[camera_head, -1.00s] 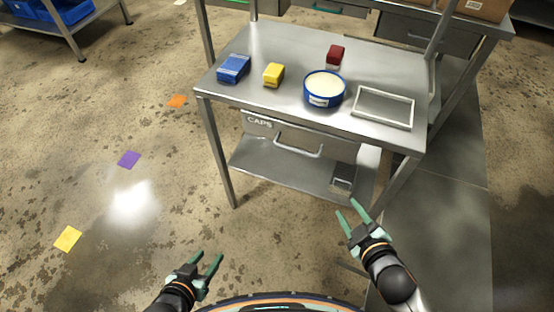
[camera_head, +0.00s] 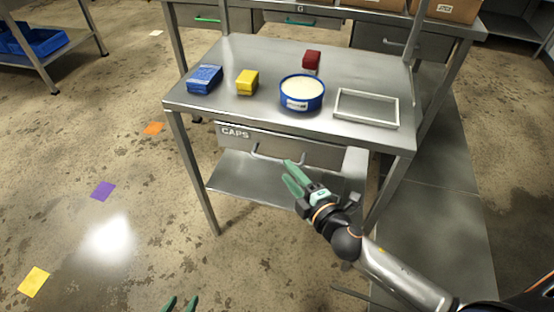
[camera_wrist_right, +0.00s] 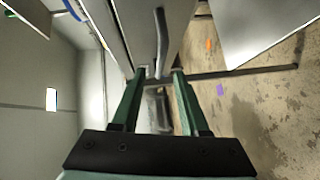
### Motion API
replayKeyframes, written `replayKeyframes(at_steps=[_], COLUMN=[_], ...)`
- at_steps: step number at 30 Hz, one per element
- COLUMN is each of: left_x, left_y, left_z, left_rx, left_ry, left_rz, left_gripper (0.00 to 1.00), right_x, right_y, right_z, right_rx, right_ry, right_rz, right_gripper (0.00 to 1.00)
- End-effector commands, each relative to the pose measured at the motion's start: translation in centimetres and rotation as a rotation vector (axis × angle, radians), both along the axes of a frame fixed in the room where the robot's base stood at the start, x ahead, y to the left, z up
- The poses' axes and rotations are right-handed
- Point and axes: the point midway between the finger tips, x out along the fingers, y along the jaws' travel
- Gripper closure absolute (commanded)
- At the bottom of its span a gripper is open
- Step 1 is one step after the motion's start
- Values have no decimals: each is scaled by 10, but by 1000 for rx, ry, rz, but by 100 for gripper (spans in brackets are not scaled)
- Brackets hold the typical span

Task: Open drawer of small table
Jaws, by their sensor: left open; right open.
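The small metal table (camera_head: 230,105) stands ahead of me. Its drawer (camera_head: 300,147), labelled CAPS, is under the tabletop and looks shut. The drawer's bar handle (camera_head: 262,156) is partly hidden behind my right gripper in the head view. My right gripper (camera_head: 291,172) is open, close in front of the handle's right part. In the right wrist view the handle (camera_wrist_right: 161,45) runs up from between the two fingertips (camera_wrist_right: 160,72); I cannot tell whether they touch it. My left gripper (camera_head: 180,303) is open and empty at the bottom edge, with only its fingertips visible.
On the tabletop are a blue box (camera_head: 205,79), a yellow box (camera_head: 248,82), a red box (camera_head: 312,61), a blue round tub (camera_head: 302,92) and an empty frame-like tray (camera_head: 366,107). A lower shelf (camera_head: 240,178) lies beneath the drawer.

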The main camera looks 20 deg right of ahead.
Motion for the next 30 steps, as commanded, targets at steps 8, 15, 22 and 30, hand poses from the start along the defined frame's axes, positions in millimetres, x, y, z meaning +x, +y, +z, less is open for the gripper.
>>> replayKeyframes(at_steps=[8, 15, 22, 30], left_x=[-1, -2, -2, -2], left_y=[1, 2, 2, 2], left_z=[-3, -6, -6, -6], left_rx=[2, 3, 5, 4], left_ry=[2, 4, 6, 6], left_rz=[1, 2, 2, 3], left_gripper=[50, 50, 50, 50], right_x=[43, 61, 64, 63], right_y=[9, 13, 13, 13], right_z=[-6, -10, -10, -10], right_rx=[0, 3, 3, 3], right_ry=[-1, 2, 2, 2], right_rz=[0, 0, 0, 0], right_gripper=[56, 56, 56, 75])
